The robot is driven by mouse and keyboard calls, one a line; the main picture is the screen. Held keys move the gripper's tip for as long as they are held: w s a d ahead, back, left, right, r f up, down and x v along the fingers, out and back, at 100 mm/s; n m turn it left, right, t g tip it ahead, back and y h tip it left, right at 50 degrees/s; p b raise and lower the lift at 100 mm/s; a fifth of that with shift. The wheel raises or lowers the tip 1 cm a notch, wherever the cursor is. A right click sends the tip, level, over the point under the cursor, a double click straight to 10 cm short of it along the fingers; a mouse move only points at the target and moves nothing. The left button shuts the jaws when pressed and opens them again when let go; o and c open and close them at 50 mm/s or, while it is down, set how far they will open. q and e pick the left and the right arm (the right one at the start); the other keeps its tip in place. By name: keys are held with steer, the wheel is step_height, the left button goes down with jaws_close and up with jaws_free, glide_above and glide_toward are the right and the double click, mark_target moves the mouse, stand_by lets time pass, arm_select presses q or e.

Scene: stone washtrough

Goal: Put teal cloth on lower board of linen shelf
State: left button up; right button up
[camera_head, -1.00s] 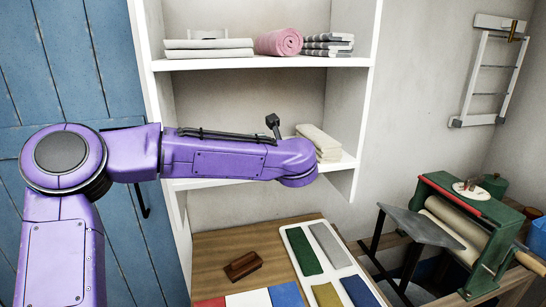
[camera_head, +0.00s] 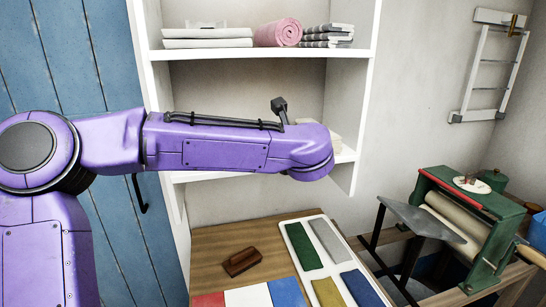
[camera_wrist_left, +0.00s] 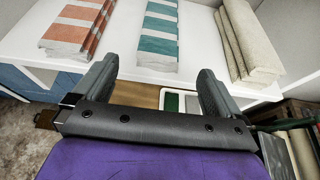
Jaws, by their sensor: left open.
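The teal-and-white striped cloth (camera_wrist_left: 158,35) lies folded on the white lower board (camera_wrist_left: 115,62) of the linen shelf, between two other cloths. In the left wrist view my left gripper (camera_wrist_left: 155,78) is open and empty. Its fingers are apart, in front of the board's edge, one to each side of the teal cloth's near end. In the head view the lower board (camera_head: 346,156) shows at its right end; my left arm hides its middle, the teal cloth and the gripper's fingers. My right gripper is not in view.
An orange striped cloth (camera_wrist_left: 78,28) lies left of the teal one, a beige cloth (camera_wrist_left: 248,40) right. The upper board (camera_head: 260,53) holds a pink roll (camera_head: 278,33) and folded linens. Below are a brown block (camera_head: 241,262) and a white tray (camera_head: 293,243). A green mangle (camera_head: 470,215) stands right.

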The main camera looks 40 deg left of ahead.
arm_select(q)
steer(key=v, duration=0.6)
steer(key=shift+b, duration=0.45)
